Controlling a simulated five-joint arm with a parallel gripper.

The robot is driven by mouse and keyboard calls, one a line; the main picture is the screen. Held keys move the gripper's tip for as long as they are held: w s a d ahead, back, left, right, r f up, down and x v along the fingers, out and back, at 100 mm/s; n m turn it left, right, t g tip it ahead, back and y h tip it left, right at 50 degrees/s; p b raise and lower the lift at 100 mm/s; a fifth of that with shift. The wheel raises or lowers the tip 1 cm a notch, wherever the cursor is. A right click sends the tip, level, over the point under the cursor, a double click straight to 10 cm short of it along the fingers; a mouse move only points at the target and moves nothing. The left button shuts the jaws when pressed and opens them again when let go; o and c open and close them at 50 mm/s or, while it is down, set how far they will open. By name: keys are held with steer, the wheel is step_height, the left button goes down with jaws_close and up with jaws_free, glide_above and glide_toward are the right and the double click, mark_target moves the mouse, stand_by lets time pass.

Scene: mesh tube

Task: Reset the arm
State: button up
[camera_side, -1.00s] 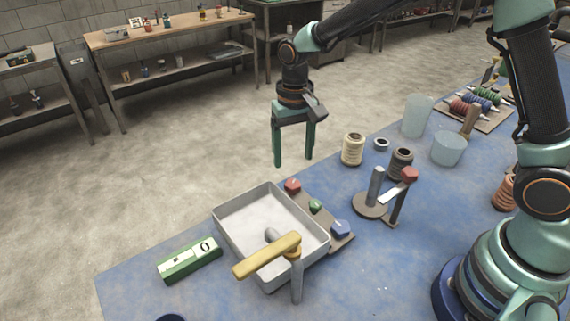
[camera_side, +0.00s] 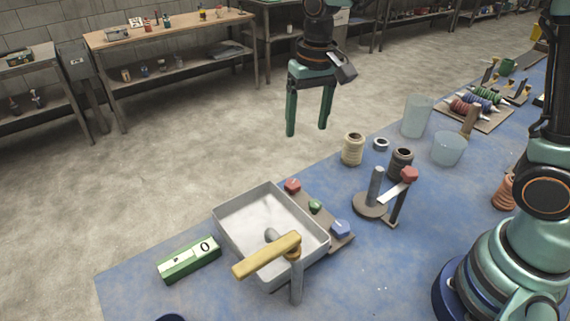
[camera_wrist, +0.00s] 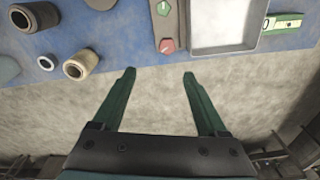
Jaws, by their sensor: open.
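My gripper (camera_side: 307,132) is open and empty, with two green fingers pointing down. In the side view it hangs in the air past the far edge of the blue table (camera_side: 130,285), above and beyond the cream spool (camera_side: 353,149). In the wrist view my gripper (camera_wrist: 158,75) has its fingers well apart with only bare floor between them. The table edge lies ahead of the fingertips there.
A grey tray (camera_side: 225,235) with a yellow-handled lever (camera_side: 267,256) stands near a green box (camera_side: 189,259). A board with red, green and blue knobs (camera_side: 315,207) is beside it. A post stand (camera_side: 369,208), dark spool (camera_side: 400,161) and clear cups (camera_side: 417,116) occupy the table's middle.

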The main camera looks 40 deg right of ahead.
steer(key=s+d+r+n+t, duration=0.1)
steer(key=s+d+r+t, duration=0.1)
steer(key=s, duration=0.4)
steer(key=s+d+r+n+t, duration=0.1)
steer(key=s+d+r+t, duration=0.1)
steer(key=s+d, duration=0.4)
steer(key=shift+s+r+n+t, duration=0.3)
steer(key=shift+r+t, duration=0.1)
steer(key=shift+r, duration=0.5)
stand_by(0.6)
